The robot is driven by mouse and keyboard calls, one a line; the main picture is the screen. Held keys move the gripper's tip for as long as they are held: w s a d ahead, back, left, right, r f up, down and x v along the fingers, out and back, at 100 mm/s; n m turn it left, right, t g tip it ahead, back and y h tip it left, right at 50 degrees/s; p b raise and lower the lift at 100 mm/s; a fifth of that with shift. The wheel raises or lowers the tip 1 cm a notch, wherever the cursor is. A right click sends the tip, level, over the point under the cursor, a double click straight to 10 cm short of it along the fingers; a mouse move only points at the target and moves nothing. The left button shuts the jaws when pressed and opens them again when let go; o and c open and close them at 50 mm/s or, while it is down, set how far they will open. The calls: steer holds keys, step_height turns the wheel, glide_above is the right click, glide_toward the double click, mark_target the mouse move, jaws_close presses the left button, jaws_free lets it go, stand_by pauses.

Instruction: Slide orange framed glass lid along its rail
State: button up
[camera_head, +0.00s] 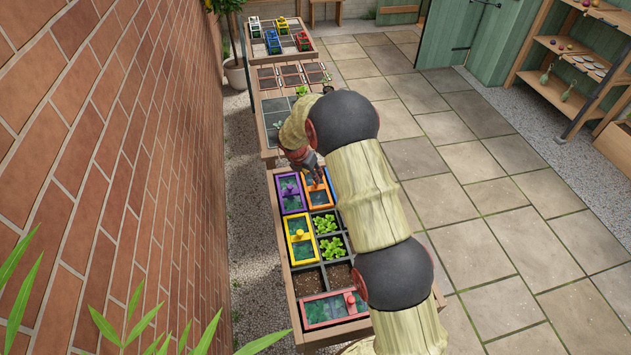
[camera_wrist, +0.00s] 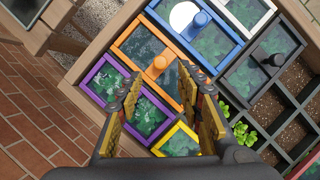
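The orange framed glass lid (camera_wrist: 144,48) lies flat over compartments of the wooden planter box, with an orange knob (camera_wrist: 157,68) on it. In the head view the lid (camera_head: 319,198) sits right of the purple framed lid, partly hidden by my gripper and arm. My gripper (camera_wrist: 159,76) is open, with its two fingers apart. In the wrist view the knob shows between the fingertips. I cannot tell whether the fingers touch it. In the head view my gripper (camera_head: 307,172) points down over the lid's far part.
Purple (camera_head: 291,193), yellow (camera_head: 301,240) and red (camera_head: 335,309) framed lids lie on the same box. The wrist view shows blue (camera_wrist: 203,57), white (camera_wrist: 256,27) and black (camera_wrist: 243,79) framed lids. Green plants (camera_head: 325,224) fill open compartments. A brick wall (camera_head: 100,150) stands left.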

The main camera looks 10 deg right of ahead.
mark_target(316, 186)
steer(key=b+x, duration=0.1)
steer(key=x, duration=0.6)
steer(key=shift+f, duration=0.2)
steer(key=shift+c, duration=0.3)
jaws_close()
stand_by(0.5)
